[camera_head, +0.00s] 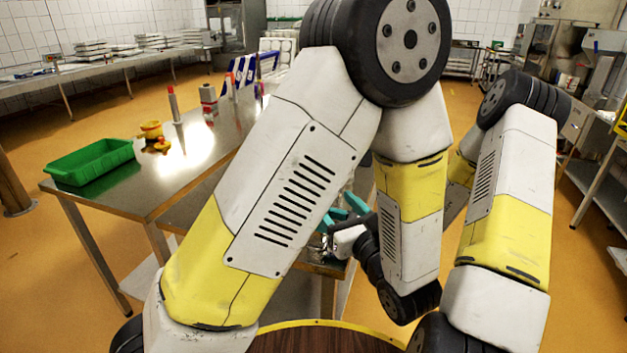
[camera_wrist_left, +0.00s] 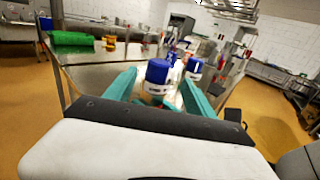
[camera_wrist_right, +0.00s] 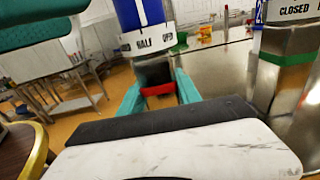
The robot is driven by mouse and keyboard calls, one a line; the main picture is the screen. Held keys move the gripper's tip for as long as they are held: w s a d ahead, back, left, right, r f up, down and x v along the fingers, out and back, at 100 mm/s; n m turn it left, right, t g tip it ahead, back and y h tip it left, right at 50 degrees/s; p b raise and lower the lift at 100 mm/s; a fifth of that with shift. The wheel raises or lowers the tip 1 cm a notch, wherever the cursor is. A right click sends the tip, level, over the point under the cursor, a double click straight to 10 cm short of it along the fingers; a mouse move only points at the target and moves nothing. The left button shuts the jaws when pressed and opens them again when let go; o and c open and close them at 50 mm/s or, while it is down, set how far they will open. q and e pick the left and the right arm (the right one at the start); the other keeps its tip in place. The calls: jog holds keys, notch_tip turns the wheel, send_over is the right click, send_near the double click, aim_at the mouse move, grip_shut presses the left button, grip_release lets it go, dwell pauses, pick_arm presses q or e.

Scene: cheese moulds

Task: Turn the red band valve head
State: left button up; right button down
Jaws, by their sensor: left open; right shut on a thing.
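The red band (camera_wrist_right: 158,88) shows in the right wrist view on a dark valve part, below a white collar lettered "HALF" (camera_wrist_right: 152,42) and a blue-and-white handle. My right gripper (camera_wrist_right: 160,80) has its teal fingers on either side of this part and is shut on it. In the left wrist view, my left gripper (camera_wrist_left: 158,82) is open, with a blue-capped white valve top (camera_wrist_left: 157,74) seen between its fingers; contact cannot be told. In the head view, teal fingers (camera_head: 345,212) show beside the steel table; my left arm hides most of the valves.
A valve with a green band (camera_wrist_right: 287,57) and the word "CLOSED" stands at right in the right wrist view. Large teal parts fill the right wrist view's upper left.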

pick_arm(q)
jog(key=x, duration=1.1)
jog(key=shift+w+a, duration=0.15)
jog(key=shift+w, duration=0.05)
jog(key=c, duration=1.4)
